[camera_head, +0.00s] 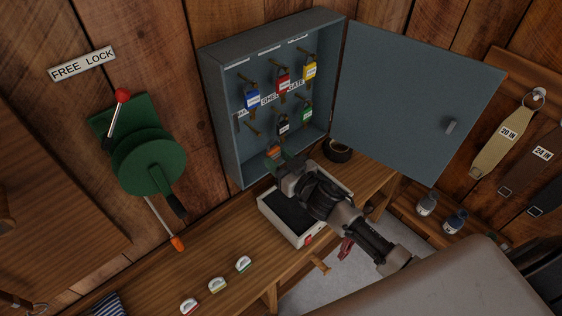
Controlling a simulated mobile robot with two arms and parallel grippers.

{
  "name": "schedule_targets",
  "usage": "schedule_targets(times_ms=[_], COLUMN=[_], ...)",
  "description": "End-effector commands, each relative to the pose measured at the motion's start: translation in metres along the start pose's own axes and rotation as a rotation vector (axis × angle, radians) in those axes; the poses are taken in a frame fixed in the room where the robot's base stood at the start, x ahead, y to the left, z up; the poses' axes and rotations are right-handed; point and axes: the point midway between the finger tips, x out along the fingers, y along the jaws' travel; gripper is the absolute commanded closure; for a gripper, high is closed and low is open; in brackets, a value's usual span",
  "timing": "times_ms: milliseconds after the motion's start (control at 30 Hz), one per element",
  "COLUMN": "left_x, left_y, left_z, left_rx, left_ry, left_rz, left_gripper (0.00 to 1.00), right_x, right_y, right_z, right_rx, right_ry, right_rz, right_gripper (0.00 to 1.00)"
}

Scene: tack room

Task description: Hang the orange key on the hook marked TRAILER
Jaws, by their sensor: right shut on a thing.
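The orange key (273,151) shows at the tip of my right gripper (280,160), at the lower front of the open grey key cabinet (225,110). My right gripper is shut on it, and the gripper hides part of it. Inside the cabinet, blue, red and yellow keys hang in the upper row. A dark key (283,125) and a green key (306,112) hang in the lower row. A bare hook (251,129) is at the lower left. The label strips are small and partly covered; I cannot read TRAILER on any. My left gripper is not in view.
The cabinet door (415,95) stands open to the right. Below the cabinet, a white tray (289,233) and a dark roll (337,151) stand on the wooden shelf (160,285). A green winch (150,160) is on the wall at the left.

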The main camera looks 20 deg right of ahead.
Motion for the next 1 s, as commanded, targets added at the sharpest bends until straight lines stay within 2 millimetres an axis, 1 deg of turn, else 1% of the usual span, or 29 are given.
schedule_targets(times_ms=[67,133,300,367,467,733,1000], left_x=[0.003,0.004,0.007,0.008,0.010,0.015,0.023], left_y=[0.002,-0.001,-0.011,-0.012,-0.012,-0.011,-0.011], left_z=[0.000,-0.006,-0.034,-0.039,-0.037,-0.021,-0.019], left_rx=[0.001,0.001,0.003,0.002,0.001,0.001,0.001], left_ry=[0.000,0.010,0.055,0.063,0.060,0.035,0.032], left_rz=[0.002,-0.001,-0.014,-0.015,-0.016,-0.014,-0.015], left_gripper=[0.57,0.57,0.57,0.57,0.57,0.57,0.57], right_x=[0.005,0.010,0.020,0.024,0.030,0.046,0.061], right_y=[0.000,0.000,0.000,0.000,0.000,0.000,0.000], right_z=[0.001,0.001,0.002,0.003,0.003,0.005,0.008], right_rx=[0.000,0.001,0.000,0.001,0.001,0.000,0.002], right_ry=[0.001,0.002,0.002,0.001,0.001,0.001,0.000], right_rz=[-0.001,-0.001,-0.001,-0.001,-0.001,-0.001,-0.001], right_gripper=[0.81,0.81,0.81,0.81,0.81,0.81,0.81])
